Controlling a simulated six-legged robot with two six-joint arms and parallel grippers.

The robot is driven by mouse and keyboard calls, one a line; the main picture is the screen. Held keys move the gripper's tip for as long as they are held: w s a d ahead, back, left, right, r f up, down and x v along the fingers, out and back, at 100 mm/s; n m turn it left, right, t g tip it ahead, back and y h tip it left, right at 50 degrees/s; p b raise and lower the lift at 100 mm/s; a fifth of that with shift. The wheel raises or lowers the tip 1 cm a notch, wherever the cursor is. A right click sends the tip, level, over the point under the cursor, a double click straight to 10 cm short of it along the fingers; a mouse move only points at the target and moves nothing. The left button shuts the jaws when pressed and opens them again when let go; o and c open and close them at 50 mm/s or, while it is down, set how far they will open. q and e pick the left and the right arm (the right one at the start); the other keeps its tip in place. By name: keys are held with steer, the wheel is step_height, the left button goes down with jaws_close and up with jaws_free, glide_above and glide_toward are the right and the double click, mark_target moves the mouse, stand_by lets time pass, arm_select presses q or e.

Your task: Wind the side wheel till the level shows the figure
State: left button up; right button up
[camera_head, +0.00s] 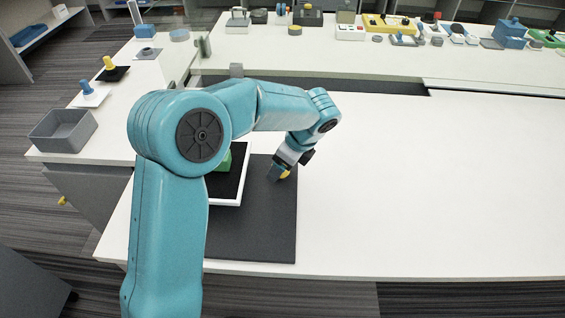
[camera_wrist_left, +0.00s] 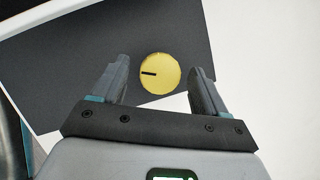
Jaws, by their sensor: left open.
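A round yellow wheel (camera_wrist_left: 160,74) with a dark mark pointing left shows in the left wrist view, above a dark mat (camera_wrist_left: 60,75). My left gripper (camera_wrist_left: 158,88) is open, with one finger on each side of the wheel; I cannot tell whether they touch it. In the head view my left gripper (camera_head: 284,170) is over the mat (camera_head: 262,235), and a bit of the yellow wheel (camera_head: 285,174) shows at its tips. A green part (camera_head: 223,163) stands on a black plate with a white rim (camera_head: 240,180), mostly hidden by my arm. No level or figure is readable.
A grey open bin (camera_head: 62,131), a blue knob (camera_head: 86,88) and a yellow knob (camera_head: 109,64) are on the left table. Several devices line the back table. The white table (camera_head: 430,200) right of the mat is clear.

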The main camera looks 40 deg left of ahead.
arm_select(q)
steer(key=c, duration=1.1)
steer(key=shift+o, duration=0.2)
steer(key=shift+r+n+g+p, duration=0.25)
steer(key=shift+n+g+p, duration=0.25)
steer(key=shift+n+p, duration=0.95)
steer(key=shift+w+f+n+g+h+p, duration=0.15)
steer(key=shift+n+g+p, duration=0.2)
steer(key=shift+n+p, duration=0.45)
steer(key=shift+n+g+h+p, duration=0.15)
steer(key=shift+n+g+p, duration=0.2)
steer(key=shift+n+p, duration=0.4)
steer(key=o, duration=1.1)
steer(key=shift+c, duration=0.2)
